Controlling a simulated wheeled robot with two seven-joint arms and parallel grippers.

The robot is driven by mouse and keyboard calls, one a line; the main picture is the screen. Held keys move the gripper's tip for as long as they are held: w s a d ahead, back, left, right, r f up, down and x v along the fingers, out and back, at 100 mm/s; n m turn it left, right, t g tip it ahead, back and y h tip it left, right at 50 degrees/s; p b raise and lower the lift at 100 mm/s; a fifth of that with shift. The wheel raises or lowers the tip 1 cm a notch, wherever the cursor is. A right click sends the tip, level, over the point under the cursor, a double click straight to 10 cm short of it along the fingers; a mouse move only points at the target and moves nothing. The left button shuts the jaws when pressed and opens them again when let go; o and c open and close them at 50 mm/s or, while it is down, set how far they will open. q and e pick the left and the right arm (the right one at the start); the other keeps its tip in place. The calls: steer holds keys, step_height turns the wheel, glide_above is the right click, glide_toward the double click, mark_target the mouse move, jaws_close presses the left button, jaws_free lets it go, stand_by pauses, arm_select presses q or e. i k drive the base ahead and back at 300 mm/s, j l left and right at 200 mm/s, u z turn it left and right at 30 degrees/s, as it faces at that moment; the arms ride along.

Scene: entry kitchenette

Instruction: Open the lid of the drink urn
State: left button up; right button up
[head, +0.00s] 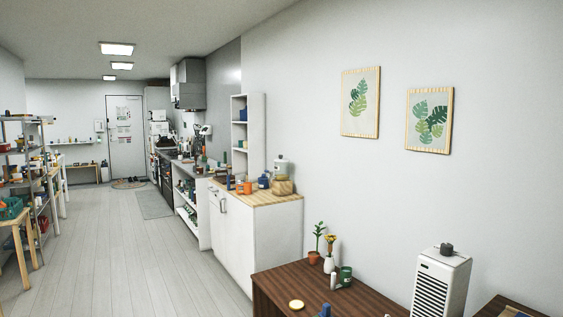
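No drink urn can be made out for certain in the head view. Neither of my grippers is in view.
A dark brown table (285,283) at the lower right holds potted plants, a green mug (346,276) and a yellowish disc (296,305). A white slatted appliance (440,283) stands right of it. Shelves (30,165) line the left. The floor (125,250) between is clear.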

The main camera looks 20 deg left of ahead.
mark_target(280, 156)
steer(key=i+j+u, duration=0.2)
steer(key=i+j, duration=0.15)
steer(key=i+j+u, duration=0.6)
steer(key=i+u, duration=0.15)
steer(key=i+j+u, duration=0.1)
steer(key=i+u, duration=0.3)
steer(key=i, duration=1.45)
steer(key=i+j+z, duration=0.15)
steer(key=i+z, duration=0.2)
steer(key=i+j+z, duration=0.4)
steer(key=i, duration=0.15)
steer(key=i+j+z, duration=0.8)
steer(key=z, duration=0.15)
steer(key=i+j+z, duration=0.1)
steer(key=j+z, duration=0.2)
steer(key=j, duration=0.15)
steer(key=i+j+z, duration=0.15)
steer(key=j+z, duration=0.5)
steer(key=j, duration=0.15)
steer(key=i, duration=0.05)
